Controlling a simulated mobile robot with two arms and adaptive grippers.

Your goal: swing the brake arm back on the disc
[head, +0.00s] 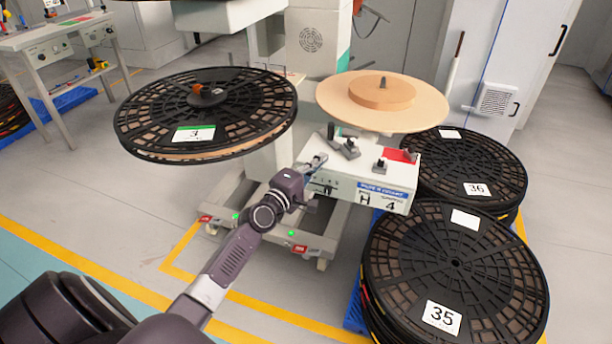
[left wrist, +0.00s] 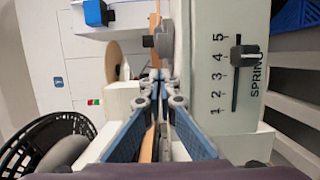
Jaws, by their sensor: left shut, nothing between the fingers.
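My left gripper (head: 316,164) reaches the left end of the white control box (head: 374,171), its blue fingers shut and empty. In the left wrist view the fingertips (left wrist: 157,82) meet just below a grey round fitting with a dark bolt (left wrist: 158,41); I cannot tell whether they touch it. A dark lever-like part (head: 345,147) stands on the box beside the gripper; I cannot tell for sure that it is the brake arm. A tan disc (head: 424,101) with a raised hub sits above the box. My right gripper is not in view.
A black reel marked 3 (head: 250,92) stands left of the box, above my arm. Reels marked 36 (head: 464,165) and 35 (head: 456,262) are stacked at the right. A SPRING scale with a dark slider (left wrist: 245,55) lies right of the fingers.

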